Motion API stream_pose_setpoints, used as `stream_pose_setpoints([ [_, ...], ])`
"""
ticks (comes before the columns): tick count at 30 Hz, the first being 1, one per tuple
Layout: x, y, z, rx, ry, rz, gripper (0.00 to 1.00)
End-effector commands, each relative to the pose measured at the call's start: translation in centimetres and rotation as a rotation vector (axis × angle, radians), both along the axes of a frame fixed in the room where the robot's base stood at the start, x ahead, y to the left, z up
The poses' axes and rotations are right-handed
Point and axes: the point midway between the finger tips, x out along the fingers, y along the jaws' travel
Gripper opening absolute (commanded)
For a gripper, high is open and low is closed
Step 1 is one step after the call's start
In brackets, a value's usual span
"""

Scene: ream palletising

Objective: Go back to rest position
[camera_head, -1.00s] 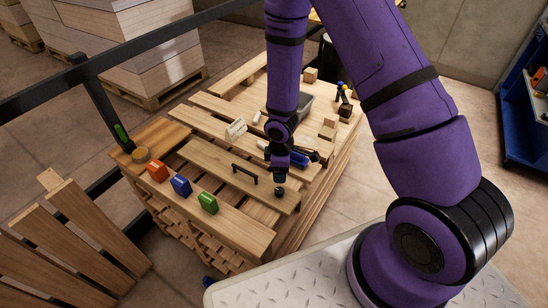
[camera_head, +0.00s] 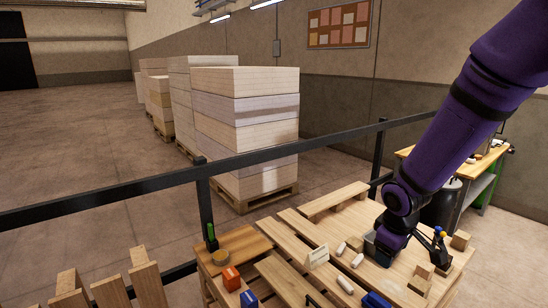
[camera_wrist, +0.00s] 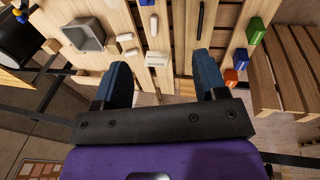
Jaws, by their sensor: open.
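My gripper (camera_wrist: 163,78) shows in the wrist view with its two blue-grey fingers spread wide apart. Nothing is between the fingers, and it is empty. It hangs above and apart from the pallet-top work surface (camera_wrist: 125,18), which lies beyond the fingertips.
The wooden surface holds a grey tray (camera_head: 378,252), a white block (camera_head: 317,257), a red block (camera_head: 231,279) and a blue block (camera_head: 249,299). A black rail (camera_head: 120,188) runs behind, with stacked reams (camera_head: 245,125) beyond. Open floor (camera_head: 70,130) lies at left.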

Motion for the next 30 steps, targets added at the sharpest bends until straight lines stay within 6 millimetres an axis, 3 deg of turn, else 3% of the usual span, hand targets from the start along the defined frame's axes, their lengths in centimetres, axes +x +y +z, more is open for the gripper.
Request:
stream_pose_setpoints([
  [1, -0.4, -0.3, 1.8, 0.004, -0.022, -0.031, 0.66],
  [6, -2.4, -1.2, 6.8, 0.023, -0.072, -0.137, 0.66],
  [15, -7.3, -2.3, 14.2, 0.084, -0.151, -0.314, 0.66],
  [24, -13.6, -2.8, 19.8, 0.175, -0.220, -0.467, 0.66],
  [30, -18.1, -2.6, 22.3, 0.248, -0.259, -0.554, 0.66],
])
